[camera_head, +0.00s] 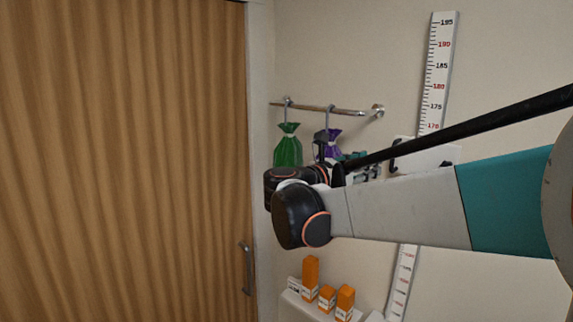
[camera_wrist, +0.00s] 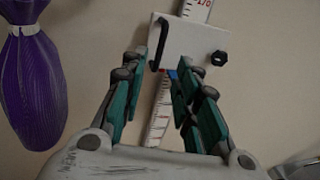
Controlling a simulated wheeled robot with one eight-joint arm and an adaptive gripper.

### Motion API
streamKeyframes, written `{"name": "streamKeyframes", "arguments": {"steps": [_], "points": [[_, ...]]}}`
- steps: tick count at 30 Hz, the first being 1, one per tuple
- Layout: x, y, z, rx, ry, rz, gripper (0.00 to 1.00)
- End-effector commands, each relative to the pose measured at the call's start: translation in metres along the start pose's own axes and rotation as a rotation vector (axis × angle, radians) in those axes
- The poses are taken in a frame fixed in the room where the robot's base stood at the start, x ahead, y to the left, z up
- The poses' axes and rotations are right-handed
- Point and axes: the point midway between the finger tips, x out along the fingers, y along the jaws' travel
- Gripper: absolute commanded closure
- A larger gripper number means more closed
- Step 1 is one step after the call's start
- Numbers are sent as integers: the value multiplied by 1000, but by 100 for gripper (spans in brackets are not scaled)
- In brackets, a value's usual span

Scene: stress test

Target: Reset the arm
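My arm reaches in from the right in the head view, and its wrist joints hide much of my gripper (camera_head: 355,165), which shows in part behind them. In the wrist view my gripper (camera_wrist: 172,72) has its two teal fingers spread apart, with an empty gap between them. Beyond the fingertips a white slider block (camera_wrist: 188,42) with a black handle sits on a wall-mounted height ruler (camera_wrist: 161,108). The ruler also shows in the head view (camera_head: 437,75). I cannot tell whether the fingertips touch the block.
A green bag (camera_head: 288,147) and a purple bag (camera_head: 333,136) hang from a metal rail (camera_head: 320,108). The purple bag is close left of my gripper in the wrist view (camera_wrist: 35,85). Orange boxes (camera_head: 311,275) stand on a white surface below. A wooden door (camera_head: 120,160) fills the left.

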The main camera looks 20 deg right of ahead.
Motion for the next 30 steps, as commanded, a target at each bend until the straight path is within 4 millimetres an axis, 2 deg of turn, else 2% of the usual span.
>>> {"name": "streamKeyframes", "arguments": {"steps": [2, 5, 8, 11, 15, 17, 21, 23, 30], "points": [[0, -1, -1, 2, 2, 1, 71], [-1, -7, -13, 38, 30, 5, 71], [-5, -20, -44, 139, 108, 14, 71], [-14, -39, -92, 305, 233, 15, 71], [-37, -65, -164, 577, 435, -15, 71], [-49, -75, -194, 692, 519, -40, 71], [-82, -97, -262, 963, 715, -131, 71], [-98, -104, -290, 1079, 797, -183, 71], [-170, -131, -394, 1522, 1103, -478, 71]]}}
